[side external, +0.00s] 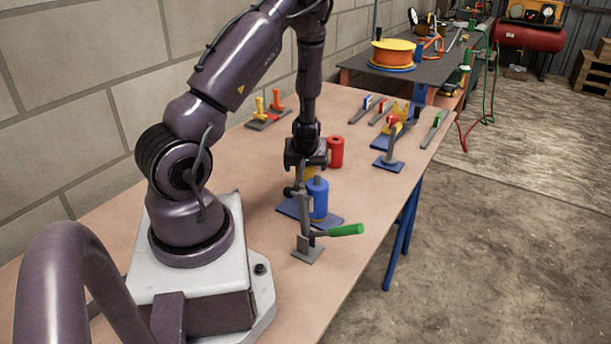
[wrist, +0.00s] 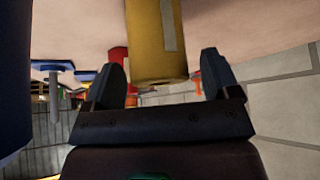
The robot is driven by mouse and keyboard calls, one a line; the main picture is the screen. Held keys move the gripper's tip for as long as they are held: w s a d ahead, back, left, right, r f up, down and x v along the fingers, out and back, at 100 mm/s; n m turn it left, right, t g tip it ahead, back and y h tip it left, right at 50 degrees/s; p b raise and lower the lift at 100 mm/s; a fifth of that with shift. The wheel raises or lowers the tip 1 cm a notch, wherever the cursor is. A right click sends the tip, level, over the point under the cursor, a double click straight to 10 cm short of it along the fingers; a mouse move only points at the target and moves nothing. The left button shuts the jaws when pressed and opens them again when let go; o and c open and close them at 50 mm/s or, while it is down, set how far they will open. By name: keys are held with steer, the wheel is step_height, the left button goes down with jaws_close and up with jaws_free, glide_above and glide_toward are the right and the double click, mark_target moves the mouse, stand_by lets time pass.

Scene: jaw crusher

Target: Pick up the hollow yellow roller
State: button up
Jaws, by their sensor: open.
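The yellow roller (wrist: 155,40) fills the top middle of the wrist view, with a pale strip along its side. Its near end lies between the two dark fingers of my gripper (wrist: 161,62), with a gap on each side. In the side view my gripper (side external: 306,166) points down over the table, and only a small part of the yellow roller (side external: 311,173) shows under it, behind the blue roller. My gripper is open and holds nothing. I cannot see the roller's hollow.
A blue roller (side external: 318,202) stands on a blue plate (side external: 290,208) in front, near a green-handled clamp (side external: 346,230). A red roller (side external: 336,153) stands just behind my gripper. Tools (side external: 388,161) lie farther right.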

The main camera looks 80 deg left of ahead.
steer(key=shift+f, duration=0.1)
steer(key=shift+c, duration=0.5)
steer(key=c, duration=1.1)
